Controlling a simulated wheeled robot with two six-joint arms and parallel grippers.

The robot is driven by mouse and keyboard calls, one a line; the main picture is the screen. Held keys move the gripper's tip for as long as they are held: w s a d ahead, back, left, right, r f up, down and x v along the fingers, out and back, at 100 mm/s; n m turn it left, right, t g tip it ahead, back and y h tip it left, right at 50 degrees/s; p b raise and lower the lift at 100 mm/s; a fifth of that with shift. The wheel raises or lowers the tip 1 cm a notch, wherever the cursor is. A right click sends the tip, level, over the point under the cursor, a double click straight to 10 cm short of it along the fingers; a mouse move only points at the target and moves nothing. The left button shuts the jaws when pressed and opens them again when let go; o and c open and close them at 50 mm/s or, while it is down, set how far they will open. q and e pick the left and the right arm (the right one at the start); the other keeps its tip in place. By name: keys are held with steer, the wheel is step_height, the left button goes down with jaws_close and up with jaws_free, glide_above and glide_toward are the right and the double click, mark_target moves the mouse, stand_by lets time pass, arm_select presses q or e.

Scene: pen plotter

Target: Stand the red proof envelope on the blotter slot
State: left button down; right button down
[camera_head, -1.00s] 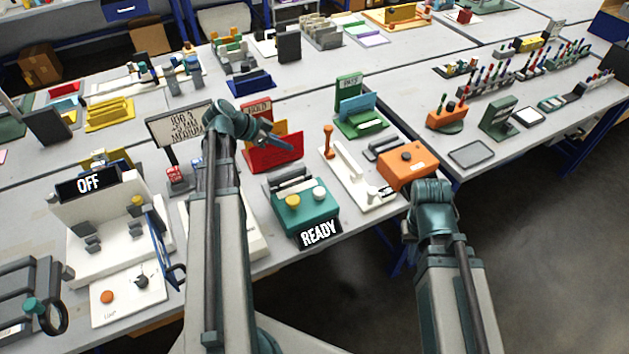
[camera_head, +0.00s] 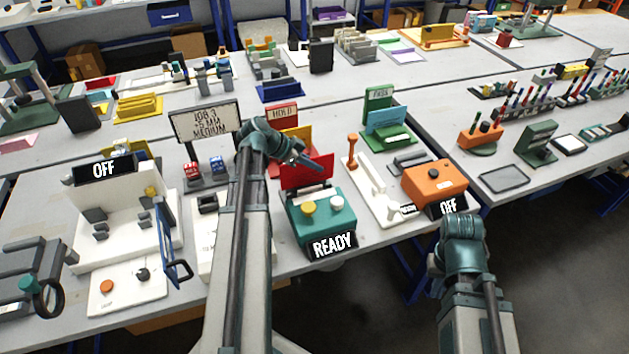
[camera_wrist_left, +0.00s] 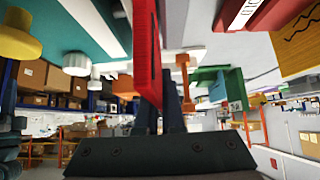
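The red envelope (camera_head: 305,176) stands roughly upright at the back of the teal blotter (camera_head: 330,216), whose sign reads READY. A dark slot bar shows near its lower edge; whether it is seated in the slot, I cannot tell. My left gripper (camera_head: 316,165) is at its upper edge. In the left wrist view the red envelope (camera_wrist_left: 147,55) is edge-on between the fingers (camera_wrist_left: 160,112), which look closed on it. The blotter (camera_wrist_left: 85,25) is at upper left there. My right arm (camera_head: 463,240) is at lower right; its fingers are not visible.
Behind the envelope stand a yellow envelope (camera_head: 296,137) and the HOLD sign (camera_head: 283,117). A green PASS rack (camera_head: 379,101) is behind, to the right. A white plate (camera_head: 375,197) and an orange OFF device (camera_head: 434,181) stand right of the blotter.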

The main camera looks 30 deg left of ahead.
mark_target(325, 179)
arm_select(q)
steer(key=shift+f+b, duration=1.95)
steer(key=shift+r, duration=0.15)
steer(key=c, duration=1.5)
jaws_free()
steer(key=shift+f, duration=0.2)
steer(key=o, duration=0.5)
steer(key=shift+c, duration=0.2)
steer(key=shift+r, duration=0.1)
